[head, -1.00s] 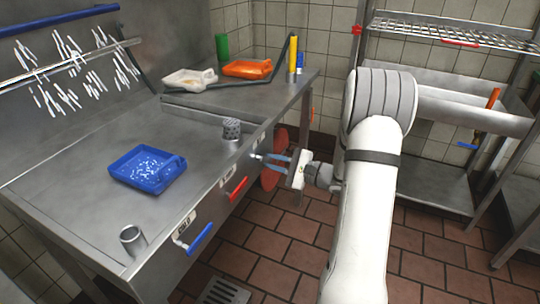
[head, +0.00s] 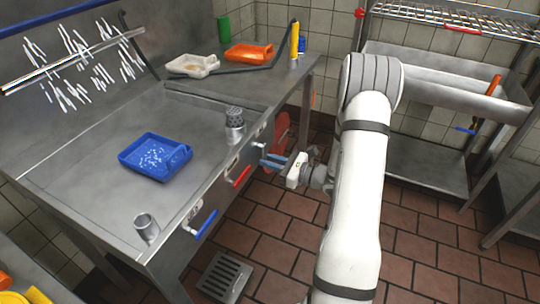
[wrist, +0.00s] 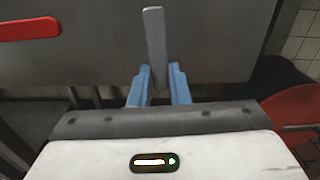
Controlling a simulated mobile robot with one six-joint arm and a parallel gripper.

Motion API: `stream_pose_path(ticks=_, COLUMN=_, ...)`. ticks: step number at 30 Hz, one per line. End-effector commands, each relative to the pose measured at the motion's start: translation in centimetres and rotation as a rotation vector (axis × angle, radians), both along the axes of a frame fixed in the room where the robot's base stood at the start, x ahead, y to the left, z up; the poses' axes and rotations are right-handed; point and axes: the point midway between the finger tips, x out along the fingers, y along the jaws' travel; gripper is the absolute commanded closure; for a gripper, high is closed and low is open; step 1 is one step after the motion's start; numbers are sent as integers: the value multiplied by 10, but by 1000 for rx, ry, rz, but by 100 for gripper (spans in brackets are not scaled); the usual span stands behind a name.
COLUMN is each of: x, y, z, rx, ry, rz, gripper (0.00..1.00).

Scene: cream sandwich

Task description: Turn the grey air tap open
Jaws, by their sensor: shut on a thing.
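The grey air tap is a flat grey lever (wrist: 154,45) standing upright in the wrist view, in front of the steel bench front. My gripper (wrist: 158,82) has its two blue fingers shut on the lower end of the lever. In the head view my gripper (head: 275,161) is at the bench's front face, right of the red handle. There the grey lever (head: 258,145) is small and partly hidden by the fingers.
A red handle (head: 241,177) and a blue handle (head: 205,224) stick out along the bench front. On the bench are a blue tray (head: 140,157), a metal cup (head: 146,228) and a perforated grey cylinder (head: 234,114). A steel shelf (head: 425,160) stands at right.

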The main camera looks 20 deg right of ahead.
Motion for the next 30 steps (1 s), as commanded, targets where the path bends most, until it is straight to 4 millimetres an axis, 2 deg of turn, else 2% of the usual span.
stream_pose_path(ticks=1, x=0, y=2, z=5, rx=15, ry=7, rz=4, gripper=100)
stream_pose_path(ticks=22, x=-1, y=3, z=4, rx=60, ry=48, rz=3, gripper=100)
stream_pose_path(ticks=23, x=-1, y=3, z=4, rx=60, ry=48, rz=3, gripper=81)
stream_pose_path(ticks=30, x=-2, y=2, z=2, rx=59, ry=52, rz=0, gripper=62)
